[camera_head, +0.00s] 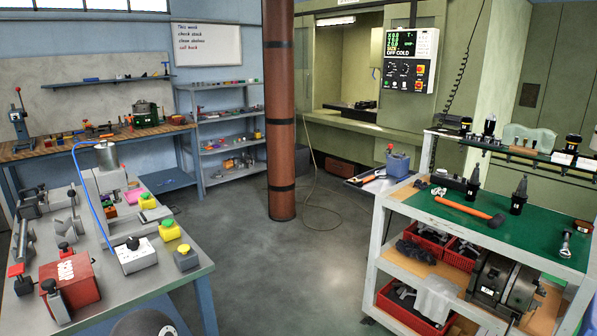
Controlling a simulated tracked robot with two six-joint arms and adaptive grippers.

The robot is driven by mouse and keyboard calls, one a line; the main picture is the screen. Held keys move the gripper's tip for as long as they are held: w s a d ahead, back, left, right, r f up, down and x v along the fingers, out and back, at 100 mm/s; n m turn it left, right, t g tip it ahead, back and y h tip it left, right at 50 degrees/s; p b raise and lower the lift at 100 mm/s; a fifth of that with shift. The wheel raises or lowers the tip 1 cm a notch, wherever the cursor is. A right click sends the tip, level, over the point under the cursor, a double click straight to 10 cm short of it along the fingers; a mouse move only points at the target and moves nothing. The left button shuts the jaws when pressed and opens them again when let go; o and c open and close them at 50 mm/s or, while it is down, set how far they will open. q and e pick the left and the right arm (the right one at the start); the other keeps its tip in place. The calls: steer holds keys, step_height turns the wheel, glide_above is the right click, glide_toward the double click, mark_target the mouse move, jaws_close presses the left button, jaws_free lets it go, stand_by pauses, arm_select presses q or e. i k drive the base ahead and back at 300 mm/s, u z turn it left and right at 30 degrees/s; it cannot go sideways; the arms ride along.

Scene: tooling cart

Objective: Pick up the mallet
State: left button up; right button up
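The mallet (463,207) lies on the green top (540,232) of the tooling cart at the right. A second black holder (473,184) stands behind the handle. Nothing is holding the mallet. Neither of my grippers shows in the head view.
A raised shelf (545,157) with more holders runs along the cart's back. A side tray holds a blue container (398,163). A cluttered bench (172,285) is at left. The floor (300,270) between is clear.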

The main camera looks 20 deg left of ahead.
mark_target(494, 222)
steer(key=u, duration=0.4)
steer(key=i, duration=2.85)
steer(key=z, duration=0.5)
